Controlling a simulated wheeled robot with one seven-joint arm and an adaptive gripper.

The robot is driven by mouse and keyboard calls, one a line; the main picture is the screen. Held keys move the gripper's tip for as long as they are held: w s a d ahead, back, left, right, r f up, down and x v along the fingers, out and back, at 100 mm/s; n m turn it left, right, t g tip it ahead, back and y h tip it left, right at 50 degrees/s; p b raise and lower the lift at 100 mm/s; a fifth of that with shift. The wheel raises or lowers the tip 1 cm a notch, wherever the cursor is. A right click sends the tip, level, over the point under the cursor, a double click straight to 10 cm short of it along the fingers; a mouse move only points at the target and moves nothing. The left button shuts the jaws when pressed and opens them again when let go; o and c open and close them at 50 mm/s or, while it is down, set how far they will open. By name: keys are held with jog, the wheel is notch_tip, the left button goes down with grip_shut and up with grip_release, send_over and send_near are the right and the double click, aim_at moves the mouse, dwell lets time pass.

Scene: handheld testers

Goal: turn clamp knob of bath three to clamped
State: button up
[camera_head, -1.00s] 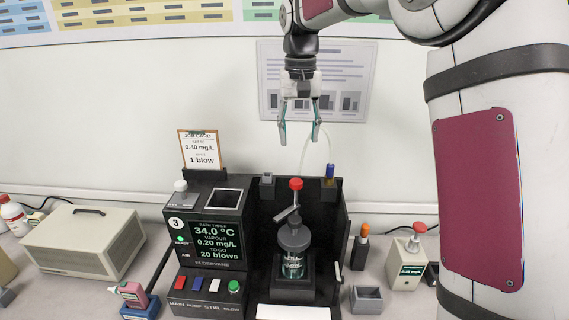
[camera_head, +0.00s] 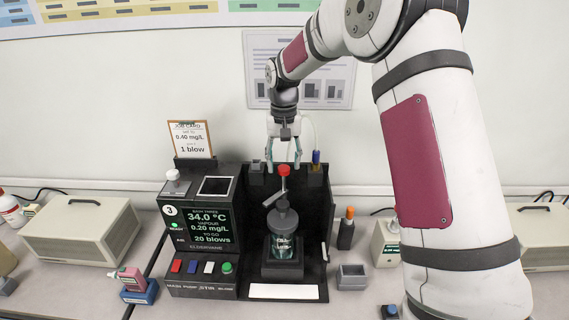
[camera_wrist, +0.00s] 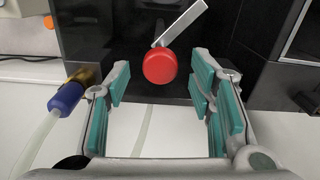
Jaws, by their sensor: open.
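Bath three is a black unit marked with a 3 (camera_head: 169,211), with a lit display (camera_head: 209,223) reading 34.0 °C. A red round knob (camera_head: 283,170) tops a silver bar above the jar (camera_head: 284,247) in its open bay. I take it for the clamp knob. In the wrist view the knob (camera_wrist: 160,66) shows from above with the silver bar (camera_wrist: 182,22) slanting up and right. My gripper (camera_head: 284,158) is open, pointing down just above the knob. In the wrist view its teal-padded fingers (camera_wrist: 160,84) stand left and right of the knob, with gaps on both sides.
A blue fitting (camera_wrist: 65,97) with a pale hose is left of the fingers in the wrist view. The bay's black walls (camera_head: 327,200) stand close around. A job card (camera_head: 190,139), coloured buttons (camera_head: 202,267) and an orange-topped tester (camera_head: 346,228) are nearby.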

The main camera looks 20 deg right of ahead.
jog(key=shift+f, duration=0.75)
grip_shut()
jog(key=shift+n, duration=0.4)
jog(key=n+b, duration=0.1)
jog(key=n, duration=0.1)
jog(key=shift+n, duration=0.4)
jog(key=shift+n+b, duration=0.5)
jog(key=shift+n, duration=1.7)
